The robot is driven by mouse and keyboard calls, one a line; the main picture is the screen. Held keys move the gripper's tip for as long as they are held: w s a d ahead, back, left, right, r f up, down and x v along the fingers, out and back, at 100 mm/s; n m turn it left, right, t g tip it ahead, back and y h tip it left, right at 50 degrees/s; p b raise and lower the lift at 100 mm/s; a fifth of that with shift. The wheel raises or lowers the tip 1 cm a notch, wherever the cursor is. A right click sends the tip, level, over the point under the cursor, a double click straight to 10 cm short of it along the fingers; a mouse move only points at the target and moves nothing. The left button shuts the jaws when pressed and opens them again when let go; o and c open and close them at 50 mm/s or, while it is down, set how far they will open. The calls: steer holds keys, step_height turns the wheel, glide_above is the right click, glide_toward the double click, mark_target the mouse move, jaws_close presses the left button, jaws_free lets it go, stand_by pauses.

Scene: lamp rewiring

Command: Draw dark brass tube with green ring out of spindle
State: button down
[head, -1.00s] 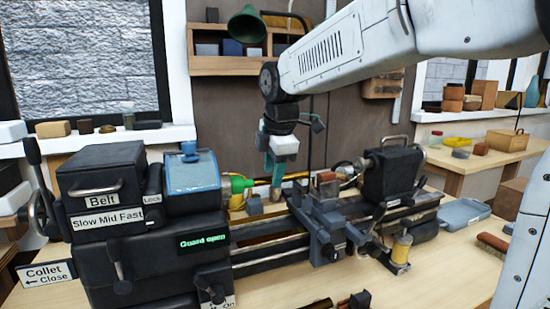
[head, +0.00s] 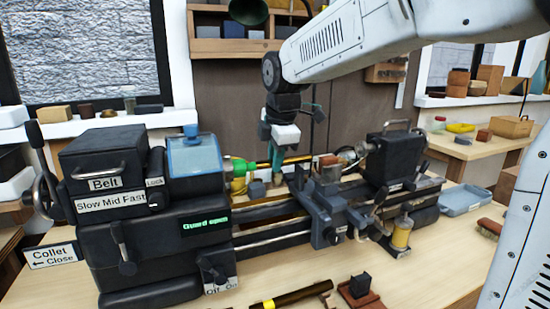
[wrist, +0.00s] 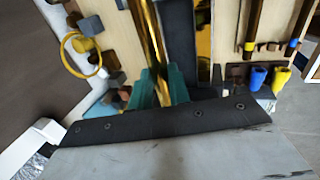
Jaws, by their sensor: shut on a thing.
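My gripper (head: 277,172) has teal fingers and points down behind the lathe bed, just right of the spindle. It also shows in the wrist view (wrist: 163,92), with its fingers shut on a shiny brass tube (wrist: 150,35). In the head view the brass tube (head: 264,166) lies level, with a bright green part (head: 241,166) at the spindle end. I cannot tell how much of the tube is inside the spindle. The fingertips are partly hidden behind the lathe. The guard, a clear blue cover (head: 194,155), stands by the headstock (head: 150,240), whose display reads "Guard open".
The tool carriage (head: 325,215) and tailstock (head: 392,160) stand right of my gripper. Other tubes (head: 303,294) lie at the bench front. A yellow ring (wrist: 80,55) and blue and yellow cups (wrist: 257,77) show in the wrist view. A grey tray (head: 465,199) sits at right.

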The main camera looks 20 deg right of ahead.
mark_target(288, 159)
steer(key=shift+d, duration=0.25)
steer(key=shift+d, duration=1.45)
steer(key=shift+r, duration=3.8)
